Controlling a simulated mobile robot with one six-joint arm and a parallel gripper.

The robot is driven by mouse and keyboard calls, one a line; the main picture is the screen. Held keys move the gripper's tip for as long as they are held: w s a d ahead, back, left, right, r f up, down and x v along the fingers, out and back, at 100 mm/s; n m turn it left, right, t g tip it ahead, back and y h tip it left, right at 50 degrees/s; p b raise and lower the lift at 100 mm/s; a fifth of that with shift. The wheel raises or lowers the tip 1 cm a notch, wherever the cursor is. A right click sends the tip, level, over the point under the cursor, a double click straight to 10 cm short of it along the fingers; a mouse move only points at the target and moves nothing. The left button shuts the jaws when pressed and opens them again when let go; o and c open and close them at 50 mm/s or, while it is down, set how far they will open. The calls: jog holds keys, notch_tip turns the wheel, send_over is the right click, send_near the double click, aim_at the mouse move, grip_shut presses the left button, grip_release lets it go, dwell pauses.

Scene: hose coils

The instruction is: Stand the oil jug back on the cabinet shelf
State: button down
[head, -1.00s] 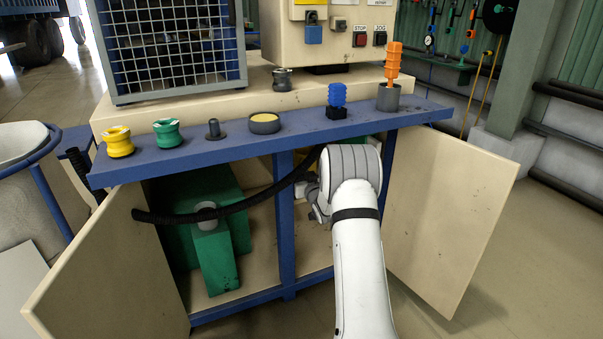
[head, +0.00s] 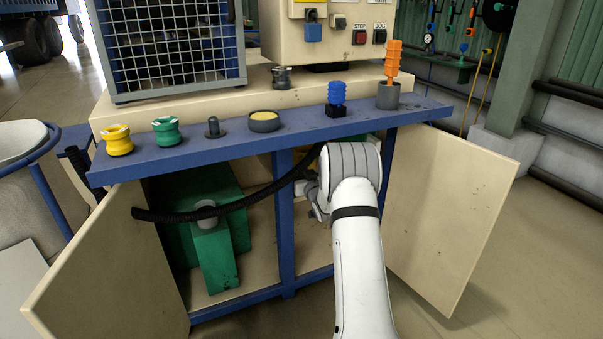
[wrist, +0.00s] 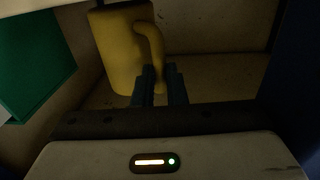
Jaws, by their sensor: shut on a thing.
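The yellow oil jug (wrist: 122,45) shows upright in the dim wrist view, inside the cabinet, with its handle towards me. My gripper (wrist: 160,78) is shut on the jug's handle, low down. The cabinet floor (wrist: 215,88) is bare to the right of the jug; I cannot tell whether the jug's base touches it.
Both cabinet doors stand open, left (head: 110,265) and right (head: 450,210). A blue ledge (head: 190,150) with fittings overhangs the opening. A black hose (head: 220,208) crosses it. A green block (head: 215,255) fills much of the left bay. A blue post divides the bays.

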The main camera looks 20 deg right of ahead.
jog(key=shift+f, duration=0.6)
dwell(0.7)
jog(key=c, duration=1.4)
grip_release()
jog(key=shift+s, duration=0.15)
jog(key=shift+s+a+f, duration=0.1)
jog(key=shift+s+a, duration=0.05)
jog(key=shift+s, duration=3.7)
